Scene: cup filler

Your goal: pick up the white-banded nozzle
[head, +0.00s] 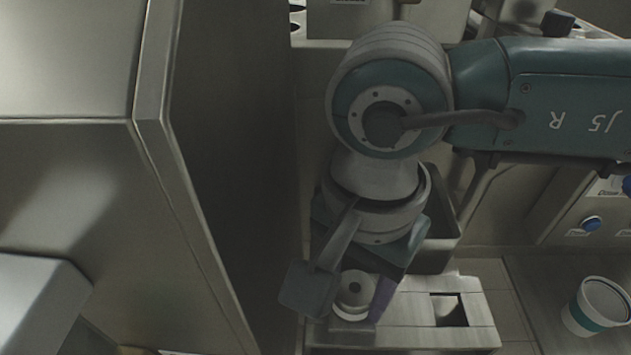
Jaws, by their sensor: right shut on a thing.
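My right gripper (341,297) reaches down from the upper right, over the left end of a pale holder block (400,322). It is shut on a pale round nozzle (354,289), seen from above with a small hole in its top. A whitish band shows low on the nozzle between the fingers. The fingers hide part of its sides, and I cannot tell if its foot is clear of the block. A square opening (449,310) shows in the block to the right. My left gripper is not in view.
A tall metal cabinet (75,190) fills the left side, close to the right gripper. A white cup with a green band (597,305) stands at the lower right. A grey open bin (440,225) is behind the gripper. A panel with a blue button (591,223) is at right.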

